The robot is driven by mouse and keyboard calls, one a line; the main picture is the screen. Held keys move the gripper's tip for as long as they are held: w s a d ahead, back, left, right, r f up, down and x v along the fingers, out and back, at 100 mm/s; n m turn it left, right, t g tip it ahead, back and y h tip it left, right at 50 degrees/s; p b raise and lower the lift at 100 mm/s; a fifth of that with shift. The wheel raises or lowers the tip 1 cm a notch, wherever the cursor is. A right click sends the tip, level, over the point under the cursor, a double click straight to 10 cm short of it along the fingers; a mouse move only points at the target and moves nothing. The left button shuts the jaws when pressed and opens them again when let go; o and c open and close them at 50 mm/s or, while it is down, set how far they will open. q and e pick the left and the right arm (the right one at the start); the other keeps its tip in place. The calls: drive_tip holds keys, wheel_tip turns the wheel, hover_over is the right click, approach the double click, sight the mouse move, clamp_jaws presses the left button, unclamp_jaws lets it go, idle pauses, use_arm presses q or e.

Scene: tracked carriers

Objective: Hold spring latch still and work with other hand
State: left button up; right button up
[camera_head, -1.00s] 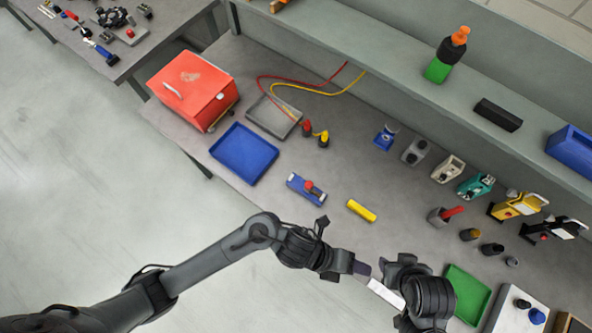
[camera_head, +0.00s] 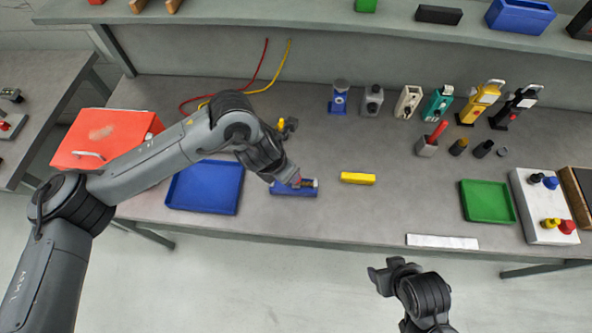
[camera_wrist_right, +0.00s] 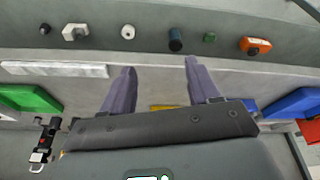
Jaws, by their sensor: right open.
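The spring latch appears to be the small blue block (camera_head: 296,192) on the grey table in the head view, left of a yellow bar (camera_head: 358,178). My left gripper (camera_head: 294,180) is over this block from above and hides part of its top. Whether its fingers touch or grip the block cannot be told. My right gripper (camera_head: 384,280) is in front of the table's front edge, away from the block. In the right wrist view its two purple fingers (camera_wrist_right: 160,82) are spread, with nothing between them.
A blue tray (camera_head: 206,188) and red box (camera_head: 92,140) stand left. A green tray (camera_head: 487,202) and white panel (camera_head: 534,205) with knobs are right. A white strip (camera_head: 443,242) lies along the front edge. Several small devices line the back. The table's middle is mostly clear.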

drive_tip(key=shift+o, duration=1.1)
drive_tip(key=shift+a+f, duration=0.1)
drive_tip(key=shift+a, duration=0.15)
drive_tip(key=shift+o, duration=0.3)
drive_tip(key=shift+w+a, duration=0.2)
drive_tip(key=shift+w, duration=0.1)
drive_tip(key=n+t+y, duration=0.4)
drive_tip(key=n+t, duration=0.1)
drive_tip(key=n, duration=1.2)
approach(317, 182)
drive_tip(key=r, duration=0.2)
drive_tip(key=w+a+r+n+g+y, duration=0.2)
drive_tip(key=w+n, duration=0.3)
drive_tip(key=n, duration=0.7)
drive_tip(key=w+a+r+n+g+y, duration=0.15)
drive_tip(key=w+n, duration=0.25)
drive_tip(key=n, duration=0.8)
drive_tip(key=s+d+f+n+g+h, duration=0.3)
drive_tip(key=d+n+g, duration=0.15)
drive_tip(key=n, duration=0.55)
use_arm(q)
drive_tip(key=shift+w+r, duration=0.15)
drive_tip(key=shift+r, duration=0.15)
use_arm(e)
drive_tip(key=shift+x, duration=5.35)
drive_tip(key=shift+c, duration=0.3)
